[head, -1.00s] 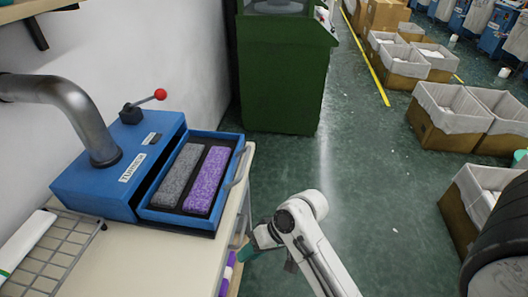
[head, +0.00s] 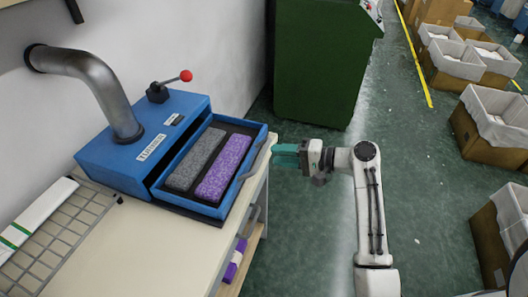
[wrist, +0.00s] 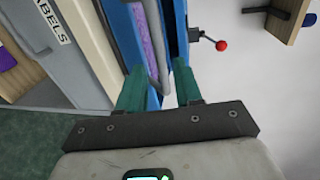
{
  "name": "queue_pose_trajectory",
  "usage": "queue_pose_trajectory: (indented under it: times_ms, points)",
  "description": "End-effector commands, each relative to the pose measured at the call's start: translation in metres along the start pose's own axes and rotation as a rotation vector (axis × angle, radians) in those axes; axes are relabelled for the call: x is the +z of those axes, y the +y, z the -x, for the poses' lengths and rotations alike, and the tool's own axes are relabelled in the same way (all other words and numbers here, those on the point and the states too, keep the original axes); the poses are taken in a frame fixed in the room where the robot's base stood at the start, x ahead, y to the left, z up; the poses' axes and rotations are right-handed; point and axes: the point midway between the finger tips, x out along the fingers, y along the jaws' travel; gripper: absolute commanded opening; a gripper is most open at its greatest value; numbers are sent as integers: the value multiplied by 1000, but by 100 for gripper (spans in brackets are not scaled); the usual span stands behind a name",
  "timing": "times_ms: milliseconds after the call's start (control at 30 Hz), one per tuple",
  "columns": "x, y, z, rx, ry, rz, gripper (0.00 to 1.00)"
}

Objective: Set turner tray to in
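The turner (head: 135,140) is a blue box with a label on a cream bench in the head view. Its blue tray (head: 190,206) is slid out on the right side and holds a grey block (head: 195,160) and a purple block (head: 224,168). The tray has a grey bar handle (head: 257,158) on its outer face. My gripper (head: 275,156) is just right of the handle, its teal fingers pointing at it. In the wrist view my gripper (wrist: 160,88) is open, with the handle (wrist: 157,70) showing between the fingers. Whether the fingers touch the handle is unclear.
A lever with a red knob (head: 186,76) stands on the turner. A wire rack (head: 65,225) lies on the bench at left. A green cabinet (head: 320,70) stands behind. Lined boxes (head: 490,125) stand at right. Green floor between is clear.

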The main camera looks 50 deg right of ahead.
Motion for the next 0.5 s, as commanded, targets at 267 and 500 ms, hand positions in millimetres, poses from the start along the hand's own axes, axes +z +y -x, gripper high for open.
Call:
queue_pose_trajectory:
  times_ms: [267,500]
  points:
    - [0,-1,-43,0,-1,1,35]
    - [0,0,-56,2,0,2,35]
